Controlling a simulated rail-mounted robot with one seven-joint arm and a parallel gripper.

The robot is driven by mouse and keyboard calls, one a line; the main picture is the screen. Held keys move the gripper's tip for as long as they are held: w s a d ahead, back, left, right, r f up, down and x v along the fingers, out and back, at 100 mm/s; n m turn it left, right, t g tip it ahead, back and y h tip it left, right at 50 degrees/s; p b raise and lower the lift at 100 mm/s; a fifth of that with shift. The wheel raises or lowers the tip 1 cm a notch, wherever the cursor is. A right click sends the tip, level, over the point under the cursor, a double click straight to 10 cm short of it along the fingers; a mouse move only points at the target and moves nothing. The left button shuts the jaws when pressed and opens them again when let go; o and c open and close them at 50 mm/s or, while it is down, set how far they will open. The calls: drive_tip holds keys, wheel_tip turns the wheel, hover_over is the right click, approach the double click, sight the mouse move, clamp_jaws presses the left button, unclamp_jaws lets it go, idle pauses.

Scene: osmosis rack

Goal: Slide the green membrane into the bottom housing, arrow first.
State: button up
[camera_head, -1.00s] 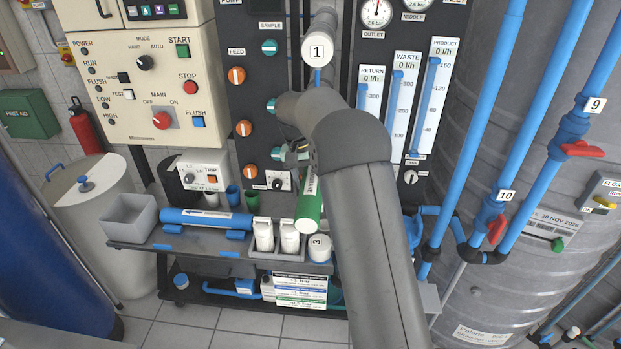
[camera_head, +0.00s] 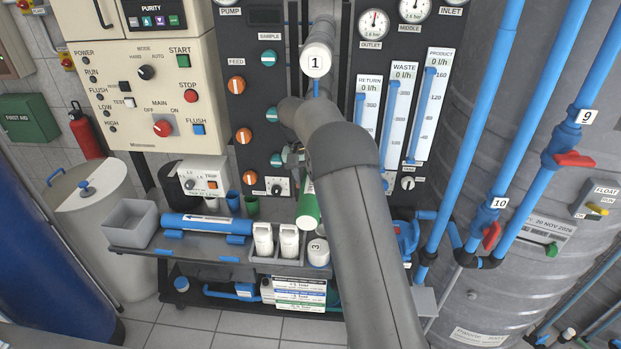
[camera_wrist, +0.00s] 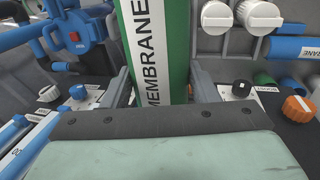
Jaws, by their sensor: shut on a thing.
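The green membrane (camera_head: 308,208) is a tube with a white band, held in front of the dark panel. In the wrist view its band reads MEMBRANE (camera_wrist: 160,50), and the tube stands between both fingers. My gripper (camera_wrist: 163,92) is shut on it; in the head view the gripper (camera_head: 294,157) is mostly hidden behind my arm. A white housing end marked 1 (camera_head: 316,62) is at the top. I cannot make out the bottom housing; my arm covers much of that area.
A blue membrane (camera_head: 205,223) with an arrow lies on the bench (camera_head: 150,255). White bottles (camera_head: 263,238) and a white round piece marked 3 (camera_head: 318,252) stand below the green membrane. A grey bin (camera_head: 131,222) is left; blue pipes (camera_head: 470,140) and a tank stand right.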

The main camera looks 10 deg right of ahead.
drive_tip(key=shift+w+d, duration=0.25)
drive_tip(key=shift+w, duration=0.5)
drive_tip(key=shift+w+d, duration=0.25)
drive_tip(key=shift+w, duration=0.5)
drive_tip(key=shift+r, duration=0.15)
drive_tip(key=shift+w+d+r, duration=0.1)
